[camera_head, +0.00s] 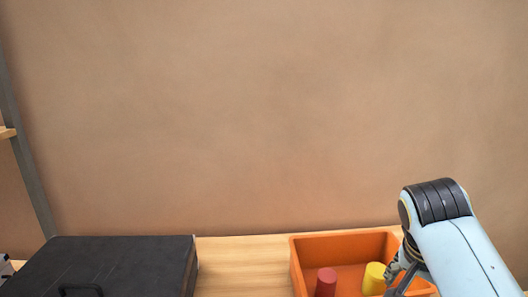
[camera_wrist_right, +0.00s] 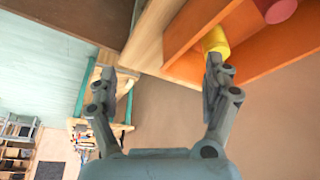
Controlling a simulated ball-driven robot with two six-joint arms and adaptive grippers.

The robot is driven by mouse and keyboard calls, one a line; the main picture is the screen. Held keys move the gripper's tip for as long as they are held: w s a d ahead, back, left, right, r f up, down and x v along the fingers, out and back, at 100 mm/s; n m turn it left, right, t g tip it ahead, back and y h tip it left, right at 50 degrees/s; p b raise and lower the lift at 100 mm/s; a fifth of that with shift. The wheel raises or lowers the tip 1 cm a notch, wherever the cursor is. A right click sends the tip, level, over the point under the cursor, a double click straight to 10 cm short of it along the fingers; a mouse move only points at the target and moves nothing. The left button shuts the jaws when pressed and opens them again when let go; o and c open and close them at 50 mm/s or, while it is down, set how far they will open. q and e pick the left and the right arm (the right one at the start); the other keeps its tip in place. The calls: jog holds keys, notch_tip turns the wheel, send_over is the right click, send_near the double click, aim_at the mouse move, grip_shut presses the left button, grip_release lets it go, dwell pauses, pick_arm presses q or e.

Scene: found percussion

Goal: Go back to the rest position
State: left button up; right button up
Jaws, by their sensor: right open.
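My right arm comes in from the right in the head view, with its gripper (camera_head: 398,281) low at the right side of an orange bin (camera_head: 343,246). In the right wrist view the gripper (camera_wrist_right: 160,76) has its two fingers spread wide, with nothing between them. A yellow cylinder (camera_head: 374,278) and a red cylinder (camera_head: 326,282) stand in the bin. The yellow one (camera_wrist_right: 216,42) appears just past one fingertip in the wrist view; whether they touch I cannot tell. My left gripper is not seen.
A black case (camera_head: 110,262) with a handle lies at the left of the wooden table (camera_head: 243,262). Bare wood separates it from the bin. A plain brown wall (camera_head: 270,120) stands behind. A grey post (camera_head: 28,150) is at far left.

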jog(key=s+d+f+n+g+b, duration=0.1)
jog(key=s+f+b, duration=0.1)
jog(key=s+f, duration=0.75)
jog(key=s+d+f+n+g+b, duration=0.1)
jog(key=s+f+n+g+b, duration=0.3)
jog(key=f, duration=1)
jog(key=s+f+m+t+b, duration=0.1)
jog(key=s+f, duration=0.7)
jog(key=f, duration=0.3)
jog(key=s+f+n+y+b, duration=0.1)
jog(key=s+f+n, duration=0.2)
jog(key=s+f, duration=0.5)
jog(key=s+d+f+n+t+y+b, duration=0.1)
jog(key=s+f+n+b, duration=0.1)
jog(key=s+f, duration=0.7)
jog(key=s, duration=0.5)
jog(key=shift+s+d+n+y, duration=0.2)
jog(key=shift+s+n+y, duration=0.1)
jog(key=shift+s+n, duration=0.1)
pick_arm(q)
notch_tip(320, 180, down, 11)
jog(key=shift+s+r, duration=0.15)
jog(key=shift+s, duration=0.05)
pick_arm(e)
jog(key=shift+w+a+n+t, duration=0.1)
jog(key=shift+w+n+t, duration=0.45)
jog(key=shift+w, duration=0.3)
